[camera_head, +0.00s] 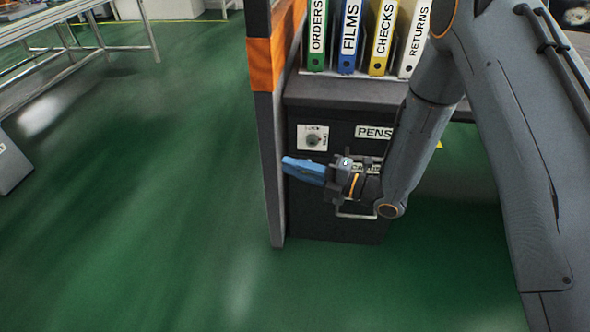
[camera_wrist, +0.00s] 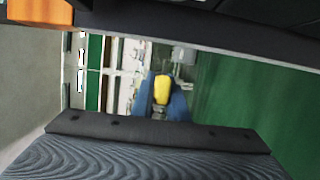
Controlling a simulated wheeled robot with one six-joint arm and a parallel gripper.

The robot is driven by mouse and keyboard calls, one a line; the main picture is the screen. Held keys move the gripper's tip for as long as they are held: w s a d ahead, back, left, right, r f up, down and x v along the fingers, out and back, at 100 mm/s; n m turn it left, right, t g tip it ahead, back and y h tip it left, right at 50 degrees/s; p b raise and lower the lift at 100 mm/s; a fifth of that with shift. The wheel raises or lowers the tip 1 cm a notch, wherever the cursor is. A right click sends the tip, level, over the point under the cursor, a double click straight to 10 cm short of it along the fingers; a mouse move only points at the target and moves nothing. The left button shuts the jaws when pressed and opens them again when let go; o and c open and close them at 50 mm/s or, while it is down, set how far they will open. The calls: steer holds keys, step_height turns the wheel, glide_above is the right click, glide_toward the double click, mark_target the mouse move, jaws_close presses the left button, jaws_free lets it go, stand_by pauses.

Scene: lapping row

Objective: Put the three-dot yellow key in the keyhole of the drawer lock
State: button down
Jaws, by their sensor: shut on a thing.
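My gripper (camera_head: 300,168), with blue fingers, points left in front of the dark drawer unit. In the wrist view my gripper (camera_wrist: 161,106) is shut on a yellow key (camera_wrist: 162,86), whose yellow part shows between the blue fingers. Its dots cannot be made out, and the key is hidden in the head view. The drawer lock (camera_head: 313,138) is a round keyhole on a white plate with small lettering, on the drawer front left of the PENS label. My fingers are just below the lock in the picture; the gap in depth cannot be told.
The drawer unit (camera_head: 330,225) has a metal handle below my gripper. An upright grey and orange panel (camera_head: 262,130) stands close on its left. Labelled binders (camera_head: 349,35) stand on top. The green floor (camera_head: 130,200) at the left is open, with a metal-framed table (camera_head: 60,25) beyond.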

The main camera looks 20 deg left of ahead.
steer(key=shift+w+a+b, duration=0.2)
steer(key=shift+w+b, duration=0.15)
steer(key=shift+w, duration=0.6)
steer(key=shift+w+a+b, duration=0.2)
steer(key=shift+w+b, duration=0.15)
steer(key=shift+w, duration=0.55)
steer(key=shift+w+a+b, duration=0.2)
steer(key=shift+w+b, duration=0.15)
steer(key=shift+w, duration=0.6)
steer(key=shift+w+a+b, duration=0.15)
steer(key=shift+w+b, duration=0.1)
steer(key=shift+w, duration=0.4)
steer(key=shift+w+a+b, duration=0.15)
steer(key=shift+w+b, duration=0.05)
steer(key=shift+w, duration=0.4)
steer(key=c, duration=1.7)
jaws_free()
steer(key=shift+o, duration=0.2)
steer(key=d, duration=0.7)
steer(key=shift+s+d+p, duration=0.25)
steer(key=shift+d+p, duration=0.15)
